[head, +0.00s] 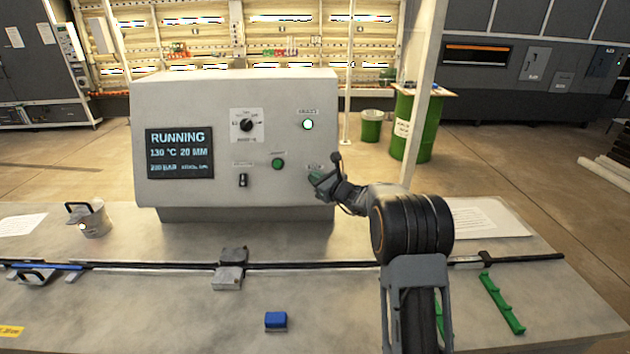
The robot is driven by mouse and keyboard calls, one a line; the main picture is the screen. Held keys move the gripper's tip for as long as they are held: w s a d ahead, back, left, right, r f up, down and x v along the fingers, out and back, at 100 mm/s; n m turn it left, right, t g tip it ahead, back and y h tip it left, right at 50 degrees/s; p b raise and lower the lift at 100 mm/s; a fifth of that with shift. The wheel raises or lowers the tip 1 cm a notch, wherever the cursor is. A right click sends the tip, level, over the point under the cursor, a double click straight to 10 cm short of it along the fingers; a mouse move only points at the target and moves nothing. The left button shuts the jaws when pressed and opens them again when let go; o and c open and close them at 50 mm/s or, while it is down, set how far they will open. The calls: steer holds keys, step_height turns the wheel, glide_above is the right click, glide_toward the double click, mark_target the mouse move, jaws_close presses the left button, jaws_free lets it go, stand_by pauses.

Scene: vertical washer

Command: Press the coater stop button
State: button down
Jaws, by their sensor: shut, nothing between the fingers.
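The coater's control box (238,140) stands on the table in the head view, with its front panel facing me. A round green button (278,163) sits at the lower middle of the panel. My gripper (319,182) is shut and empty at the panel's lower right, just below a small label (314,167). It covers the spot under that label, so no stop button is visible there. Whether the fingertips touch the panel cannot be told.
The panel also carries a black rotary knob (246,125), a small switch (242,180) and a lit white lamp (308,125). A long dark rail (330,264) crosses the table.

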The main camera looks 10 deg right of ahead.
steer(key=shift+w+d+f, duration=0.1)
steer(key=shift+w+f, duration=0.15)
steer(key=shift+w, duration=0.2)
stand_by(0.8)
steer(key=shift+s+b, duration=0.1)
steer(key=shift+b, duration=0.25)
steer(key=shift+s+a+r+b, duration=0.25)
steer(key=shift+s+r, duration=0.2)
steer(key=shift+s, duration=0.25)
steer(key=shift+s+a+r+b, duration=0.1)
steer(key=shift+s+r+b, duration=0.2)
steer(key=shift+s, duration=0.45)
steer(key=shift+s+a+r+b, duration=0.15)
steer(key=shift+s+r, duration=0.3)
steer(key=shift+s, duration=0.25)
steer(key=shift+s+a+r+b, duration=0.1)
steer(key=shift+s+r+b, duration=0.2)
steer(key=shift+s, duration=0.45)
